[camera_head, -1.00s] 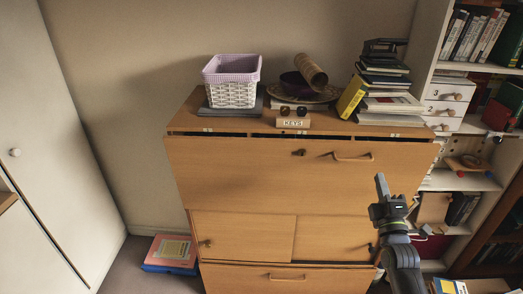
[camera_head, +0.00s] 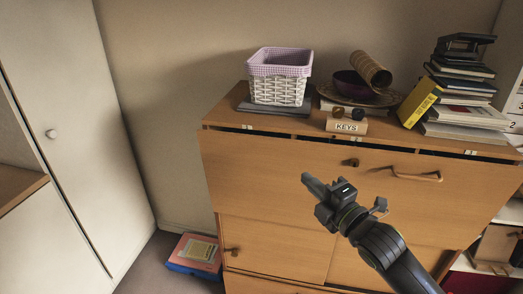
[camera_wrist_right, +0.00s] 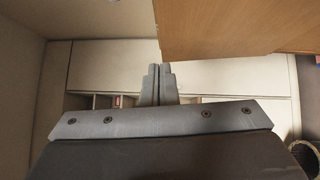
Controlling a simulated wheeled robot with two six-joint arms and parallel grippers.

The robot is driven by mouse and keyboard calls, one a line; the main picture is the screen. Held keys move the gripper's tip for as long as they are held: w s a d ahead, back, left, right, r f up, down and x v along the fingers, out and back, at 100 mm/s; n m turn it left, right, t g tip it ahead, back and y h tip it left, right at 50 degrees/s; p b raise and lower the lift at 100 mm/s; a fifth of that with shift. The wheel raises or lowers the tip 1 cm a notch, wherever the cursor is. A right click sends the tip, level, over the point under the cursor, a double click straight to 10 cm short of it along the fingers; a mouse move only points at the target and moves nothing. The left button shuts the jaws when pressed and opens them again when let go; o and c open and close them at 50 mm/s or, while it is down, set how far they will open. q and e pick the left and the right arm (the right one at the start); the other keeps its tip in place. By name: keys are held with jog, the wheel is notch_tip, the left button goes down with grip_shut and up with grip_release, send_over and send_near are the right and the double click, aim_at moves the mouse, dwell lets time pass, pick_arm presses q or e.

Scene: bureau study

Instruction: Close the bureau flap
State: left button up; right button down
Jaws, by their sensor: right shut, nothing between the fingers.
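The bureau (camera_head: 213,215) is a light-brown wooden cabinet against the wall. Its flap (camera_head: 265,172) is the wide upper front panel, standing nearly upright, with a narrow dark gap along its top edge. The flap carries a bar handle (camera_head: 415,176) and a small dark catch or lock (camera_head: 350,162). My right gripper (camera_head: 308,181) is shut and empty. It overlaps the flap in the head view; contact cannot be told. In the right wrist view its fingers (camera_wrist_right: 158,72) are together, beside a brown wooden panel (camera_wrist_right: 240,28). My left gripper is not in view.
On the bureau top stand a white basket (camera_head: 280,88), a KEYS block (camera_head: 346,126), a purple bowl (camera_head: 352,84) and a book stack (camera_head: 462,90). Flat items (camera_head: 196,252) lie on the floor at left. A white cupboard (camera_head: 100,130) stands further left.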

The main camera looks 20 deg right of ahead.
jog(key=p, duration=0.3)
send_near(280, 142)
jog(key=w+a, duration=0.3)
jog(key=a, duration=0.1)
jog(key=shift+w+d+r+p, duration=0.1)
jog(key=shift+w+d+p, duration=0.15)
jog(key=shift+w+d, duration=0.45)
jog(key=shift+w+d+r+p, duration=0.15)
jog(key=shift+w+d+p, duration=0.05)
jog(key=shift+w+d, duration=0.5)
jog(key=shift+a, duration=0.1)
jog(key=shift+w, duration=0.1)
jog(key=shift+m+g, duration=0.5)
jog(key=w+d, duration=0.1)
jog(key=w+d+b, duration=0.1)
jog(key=w, duration=0.1)
jog(key=shift+w+d+r, duration=0.2)
jog(key=shift+d+r, duration=0.1)
jog(key=shift+r, duration=0.05)
jog(key=shift+s+a+r, duration=0.1)
jog(key=shift+a+r, duration=0.05)
jog(key=shift+r, duration=0.25)
